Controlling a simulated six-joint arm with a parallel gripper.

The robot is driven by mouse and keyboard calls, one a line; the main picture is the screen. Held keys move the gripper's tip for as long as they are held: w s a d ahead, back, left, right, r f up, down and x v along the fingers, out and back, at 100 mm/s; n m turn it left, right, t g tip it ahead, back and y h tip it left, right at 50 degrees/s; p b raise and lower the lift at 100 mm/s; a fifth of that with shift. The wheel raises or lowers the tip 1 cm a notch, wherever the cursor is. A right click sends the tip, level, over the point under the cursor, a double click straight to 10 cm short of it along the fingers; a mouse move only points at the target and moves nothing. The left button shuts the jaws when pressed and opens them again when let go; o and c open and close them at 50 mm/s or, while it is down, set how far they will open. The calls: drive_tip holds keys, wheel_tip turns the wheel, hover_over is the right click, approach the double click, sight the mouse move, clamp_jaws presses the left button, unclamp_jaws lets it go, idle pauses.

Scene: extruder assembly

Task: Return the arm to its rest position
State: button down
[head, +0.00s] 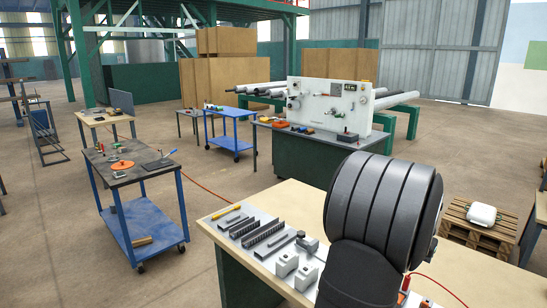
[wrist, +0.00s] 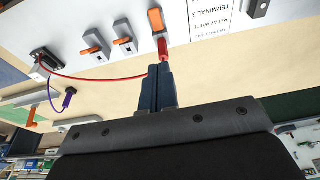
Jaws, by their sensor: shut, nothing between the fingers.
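My gripper (wrist: 161,72) shows in the wrist view with its two dark fingers together, shut and empty. Just beyond the fingertips is a red wire end (wrist: 162,48), at the orange-levered terminal (wrist: 156,20). Whether the tips touch the red end cannot be told. A red wire (wrist: 100,77) runs left from there to a dark-fronted block (wrist: 45,62). In the head view my dark rounded arm link fills the lower right, and my fingers are hidden.
Two more orange-levered terminals (wrist: 92,44) stand to the left. A purple lead (wrist: 67,100) hangs nearby. The workbench (head: 240,270) carries rails and grey blocks (head: 286,262). A blue cart (head: 145,225) and a white-panelled machine (head: 330,105) stand beyond, with open floor between.

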drive_tip(key=f+m, duration=0.1)
drive_tip(key=f, duration=0.1)
drive_tip(key=f+m+g+y, duration=0.1)
drive_tip(key=f+m, duration=0.1)
drive_tip(key=f, duration=0.1)
drive_tip(key=w+d+f+m, duration=0.1)
drive_tip(key=f+m, duration=0.1)
drive_tip(key=shift+f+g+y, duration=0.2)
drive_tip(key=shift+g+y, duration=0.2)
drive_tip(key=shift+r+m, duration=0.2)
drive_tip(key=shift+m, duration=0.3)
drive_tip(key=shift+r, duration=1.6)
